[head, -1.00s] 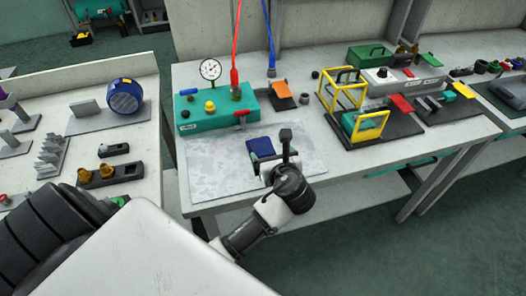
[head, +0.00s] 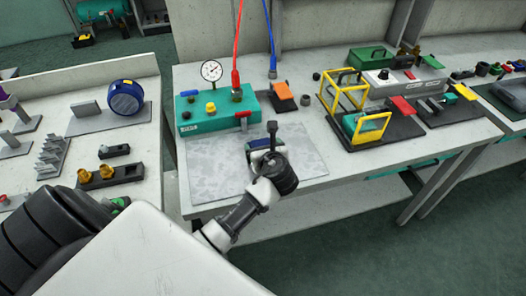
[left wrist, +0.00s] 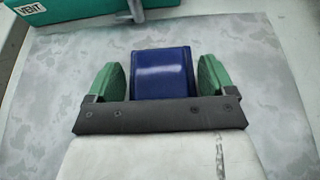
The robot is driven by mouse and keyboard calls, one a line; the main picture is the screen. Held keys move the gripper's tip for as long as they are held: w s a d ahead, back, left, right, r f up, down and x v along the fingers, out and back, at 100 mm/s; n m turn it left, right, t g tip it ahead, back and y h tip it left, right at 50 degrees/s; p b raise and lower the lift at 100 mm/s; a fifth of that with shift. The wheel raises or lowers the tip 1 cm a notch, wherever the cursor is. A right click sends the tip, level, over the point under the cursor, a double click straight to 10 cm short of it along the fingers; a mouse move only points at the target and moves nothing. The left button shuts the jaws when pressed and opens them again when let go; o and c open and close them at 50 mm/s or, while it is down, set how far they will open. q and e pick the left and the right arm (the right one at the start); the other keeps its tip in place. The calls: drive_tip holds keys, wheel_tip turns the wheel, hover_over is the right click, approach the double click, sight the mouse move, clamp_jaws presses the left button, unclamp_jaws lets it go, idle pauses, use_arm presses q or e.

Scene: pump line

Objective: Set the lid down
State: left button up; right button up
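The dark blue lid (left wrist: 162,72) sits between the two green finger pads of my left gripper (left wrist: 160,78) in the left wrist view, with a pad close against each side. Its near end is hidden behind the gripper's dark palm. In the head view my left gripper (head: 266,148) is over the mottled grey mat (head: 212,175). It covers most of the lid, so only a blue sliver shows. I cannot tell whether the lid touches the mat. My right gripper is not in view.
A teal pump block (head: 200,122) with a gauge (head: 211,71) and a red lever (head: 243,117) stands behind the mat. Yellow-framed fixtures (head: 345,90) stand to the right. The mat's left part is clear.

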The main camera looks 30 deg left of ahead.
use_arm(q)
drive_tip(key=c, duration=0.5)
drive_tip(key=shift+r, duration=0.6)
wheel_tip(320, 180, up, 3)
drive_tip(key=shift+p, duration=0.35)
drive_tip(key=w+d+r, duration=0.3)
drive_tip(key=d+r, duration=0.4)
drive_tip(key=d, duration=0.4)
drive_tip(key=s+m+t+h, duration=0.1)
drive_tip(key=s+m+h, duration=0.2)
drive_tip(key=s, duration=0.3)
drive_tip(key=s+d+f+m+t+h, duration=0.1)
drive_tip(key=s+m+t+h, duration=0.1)
drive_tip(key=s, duration=0.4)
drive_tip(key=s+d+m+t+h, duration=0.1)
drive_tip(key=s+m+h, duration=0.3)
drive_tip(key=s+h, duration=0.1)
drive_tip(key=shift+s+d+f+m+t, duration=0.15)
drive_tip(key=shift+s+f+m+t, duration=0.15)
drive_tip(key=shift+s+m, duration=0.1)
